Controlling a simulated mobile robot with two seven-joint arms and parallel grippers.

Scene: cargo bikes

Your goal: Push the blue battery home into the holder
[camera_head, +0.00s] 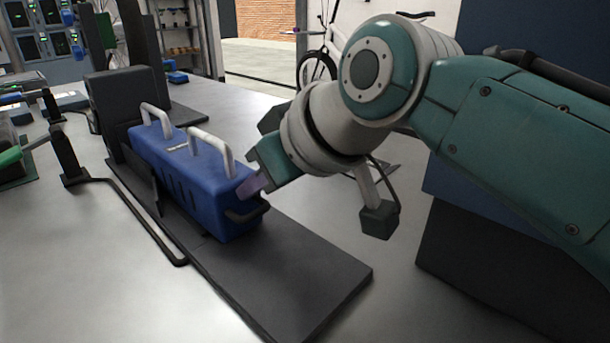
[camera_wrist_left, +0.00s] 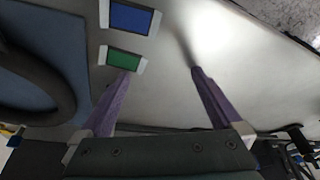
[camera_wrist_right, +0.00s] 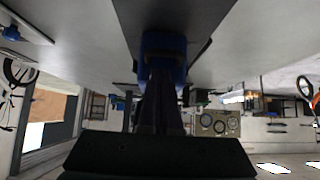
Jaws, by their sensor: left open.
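The blue battery (camera_head: 185,185), with two pale handles on top, lies lengthwise on the dark holder (camera_head: 300,285). Its far end is close to the holder's black upright block (camera_head: 122,98); I cannot tell whether they touch. My right gripper (camera_head: 254,183) is at the battery's near end, its purple fingers at or against the end face. The right wrist view shows these fingers (camera_wrist_right: 160,90) together, in front of the battery's blue end (camera_wrist_right: 163,48). The exact contact is hidden. My left gripper (camera_wrist_left: 160,72) is open and empty above a pale surface, outside the head view.
A black post (camera_head: 66,155) with a cable stands left of the holder. The grey table is clear in front of the holder.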

